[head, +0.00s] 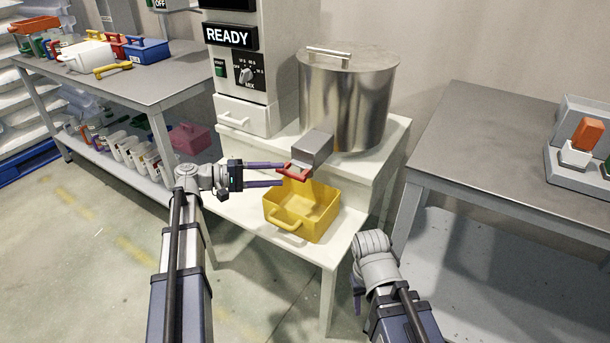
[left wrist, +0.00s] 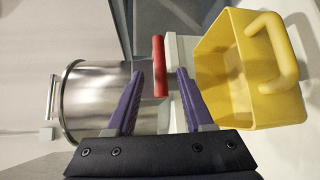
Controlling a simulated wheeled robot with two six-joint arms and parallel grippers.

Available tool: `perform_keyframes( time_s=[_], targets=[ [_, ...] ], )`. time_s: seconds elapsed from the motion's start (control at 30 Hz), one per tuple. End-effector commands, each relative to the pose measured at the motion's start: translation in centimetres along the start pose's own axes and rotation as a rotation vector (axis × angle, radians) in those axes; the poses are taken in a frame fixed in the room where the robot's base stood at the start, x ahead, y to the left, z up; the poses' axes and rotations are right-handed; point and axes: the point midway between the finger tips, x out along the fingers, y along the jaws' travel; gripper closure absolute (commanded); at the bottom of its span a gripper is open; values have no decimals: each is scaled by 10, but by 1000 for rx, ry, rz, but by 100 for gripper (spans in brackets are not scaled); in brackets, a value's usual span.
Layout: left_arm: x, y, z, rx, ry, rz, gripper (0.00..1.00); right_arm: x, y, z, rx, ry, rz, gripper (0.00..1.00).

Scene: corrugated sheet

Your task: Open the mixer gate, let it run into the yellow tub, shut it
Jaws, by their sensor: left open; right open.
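The mixer is a steel drum (head: 346,100) with a grey spout (head: 313,148) at its front. The red gate handle (head: 294,172) sits at the spout's mouth. The yellow tub (head: 310,232) stands upright below it on the white stand; I see nothing poured in it. My left gripper (head: 281,175) is open at the red handle. In the left wrist view the handle (left wrist: 159,66) lies between the purple fingertips (left wrist: 160,78), with gaps showing. The tub (left wrist: 247,110) is to the right there. My right gripper (head: 358,295) is open and empty, low beside the stand, mostly hidden by its wrist.
A control panel reading READY (head: 231,37) stands left of the drum. A grey bench (head: 165,80) with bins is at the left, with a pink bin (head: 190,138) near its lower shelf. A grey table (head: 485,150) holding a tray (head: 580,180) is at the right.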

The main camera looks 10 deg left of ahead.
Motion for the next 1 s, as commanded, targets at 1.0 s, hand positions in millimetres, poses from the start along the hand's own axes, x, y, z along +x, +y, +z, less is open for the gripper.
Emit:
perform_keyframes(
  time_s=[1.0],
  targets=[
    [78,0,0,-1,1,-2,48,10,-2,-1,-2,1,-2,50]
  ],
)
